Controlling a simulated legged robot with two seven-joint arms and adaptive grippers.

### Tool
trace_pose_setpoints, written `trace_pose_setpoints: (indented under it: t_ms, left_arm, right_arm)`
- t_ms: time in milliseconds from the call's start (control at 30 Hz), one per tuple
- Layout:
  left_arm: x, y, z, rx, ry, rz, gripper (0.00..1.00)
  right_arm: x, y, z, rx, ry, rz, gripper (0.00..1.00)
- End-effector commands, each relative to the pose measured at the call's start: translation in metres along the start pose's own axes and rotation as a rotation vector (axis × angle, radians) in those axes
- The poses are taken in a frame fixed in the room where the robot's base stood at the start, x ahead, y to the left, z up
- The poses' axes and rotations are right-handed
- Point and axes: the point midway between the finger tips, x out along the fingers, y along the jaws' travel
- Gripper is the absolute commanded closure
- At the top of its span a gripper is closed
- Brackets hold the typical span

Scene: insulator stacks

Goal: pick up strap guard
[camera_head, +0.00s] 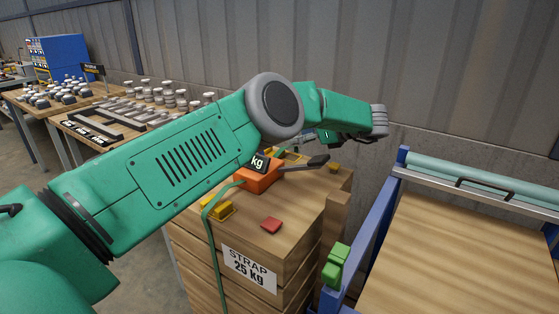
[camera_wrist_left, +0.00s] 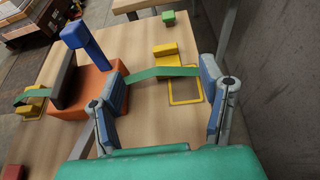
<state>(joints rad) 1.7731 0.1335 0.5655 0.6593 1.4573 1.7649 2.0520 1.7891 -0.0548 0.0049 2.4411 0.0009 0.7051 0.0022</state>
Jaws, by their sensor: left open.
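My left gripper (camera_wrist_left: 162,78) is open in the left wrist view, with its two fingers apart over the wooden crate top (camera_wrist_left: 160,125). Nothing is held between them. A yellow guard (camera_wrist_left: 165,50) sits beyond the fingertips, beside a yellow outlined square (camera_wrist_left: 185,97). A green strap (camera_wrist_left: 160,73) runs across between the fingers. A second yellow guard (camera_wrist_left: 33,105) lies at the far left; it also shows in the head view (camera_head: 216,208). My right gripper is not visible.
An orange tensioner (camera_head: 258,180) with a kg display and dark lever stands on the crate. A red pad (camera_head: 271,225) lies near the front. A blue-framed cart (camera_head: 450,250) stands at the right; a grey wall is behind. Tables with insulators (camera_head: 150,95) stand at the left.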

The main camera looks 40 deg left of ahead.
Motion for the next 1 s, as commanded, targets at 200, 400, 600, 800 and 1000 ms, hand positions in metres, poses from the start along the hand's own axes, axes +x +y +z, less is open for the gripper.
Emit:
trace_pose_setpoints:
  t_ms: [200,400,600,800,1000]
  left_arm:
    - [0.011,-0.001,-0.016,0.003,-0.002,0.001,0.36]
    - [0.05,0.0,-0.013,0.002,0.0,0.003,0.36]
    - [0.083,-0.001,-0.015,0.003,0.0,0.001,0.36]
    - [0.093,0.0,-0.015,0.003,-0.001,0.0,0.36]
    - [0.113,0.003,-0.02,0.005,-0.003,0.002,0.36]
  right_arm:
    - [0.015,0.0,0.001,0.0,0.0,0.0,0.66]
    - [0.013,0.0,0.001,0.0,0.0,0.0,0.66]
    - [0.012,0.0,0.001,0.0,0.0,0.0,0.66]
    - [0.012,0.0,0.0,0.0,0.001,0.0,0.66]
    - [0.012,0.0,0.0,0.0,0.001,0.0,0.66]
